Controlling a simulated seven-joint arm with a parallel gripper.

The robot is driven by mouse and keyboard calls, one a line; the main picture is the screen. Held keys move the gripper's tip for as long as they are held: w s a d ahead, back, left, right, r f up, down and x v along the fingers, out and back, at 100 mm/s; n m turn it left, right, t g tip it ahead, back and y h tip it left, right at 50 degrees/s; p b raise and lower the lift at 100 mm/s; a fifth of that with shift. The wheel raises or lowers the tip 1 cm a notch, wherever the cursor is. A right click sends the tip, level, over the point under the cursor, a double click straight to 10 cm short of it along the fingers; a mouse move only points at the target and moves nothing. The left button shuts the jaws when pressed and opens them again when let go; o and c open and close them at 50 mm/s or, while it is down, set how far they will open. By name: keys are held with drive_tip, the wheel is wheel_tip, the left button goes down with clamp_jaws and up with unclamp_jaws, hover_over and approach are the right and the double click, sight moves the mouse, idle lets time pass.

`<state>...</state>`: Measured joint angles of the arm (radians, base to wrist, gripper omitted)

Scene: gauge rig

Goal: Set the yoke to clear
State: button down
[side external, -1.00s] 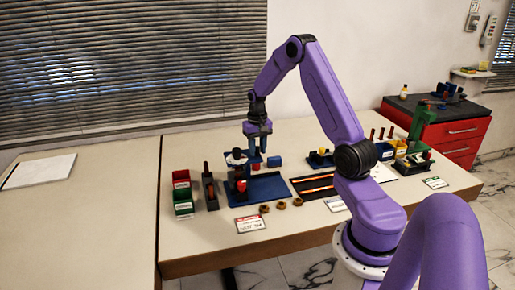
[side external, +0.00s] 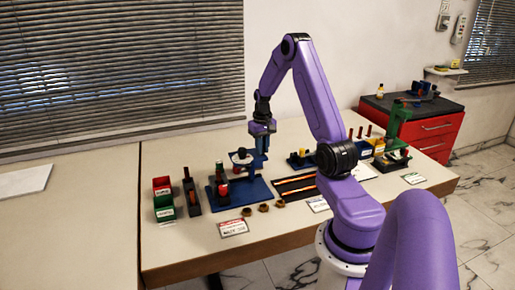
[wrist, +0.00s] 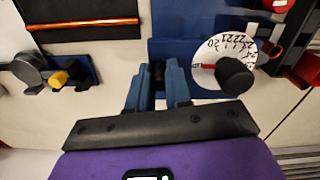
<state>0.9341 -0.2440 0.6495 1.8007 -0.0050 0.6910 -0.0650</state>
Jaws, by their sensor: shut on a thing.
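The blue gauge rig (side external: 238,190) stands on the table, with a white dial, a dark knob and a red part on it. In the wrist view the white numbered dial (wrist: 222,62) has a red pointer mark and a dark round knob (wrist: 235,75). My gripper (wrist: 157,82) is beside the dial, its blue fingers shut on a small dark piece (wrist: 157,72) in front of the blue rig. I cannot tell for sure whether this piece is the yoke; the fingers hide most of it. In the side view my gripper (side external: 262,140) is at the upper right of the rig.
Red and green bins (side external: 163,198) and a dark stand with a red-topped pin (side external: 190,190) are left of the rig. Brass nuts (side external: 263,208) and a label card (side external: 233,227) lie in front. A dark tray with orange rods (side external: 297,187) is to the right.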

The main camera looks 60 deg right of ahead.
drive_tip(key=shift+s+d, duration=0.25)
drive_tip(key=shift+d, duration=0.05)
drive_tip(key=c, duration=1.1)
unclamp_jaws()
drive_tip(key=shift+o, duration=0.2)
drive_tip(key=shift+a, duration=0.1)
wheel_tip(320, 180, up, 18)
drive_tip(key=shift+f, duration=0.25)
drive_tip(key=shift+w+a, duration=0.1)
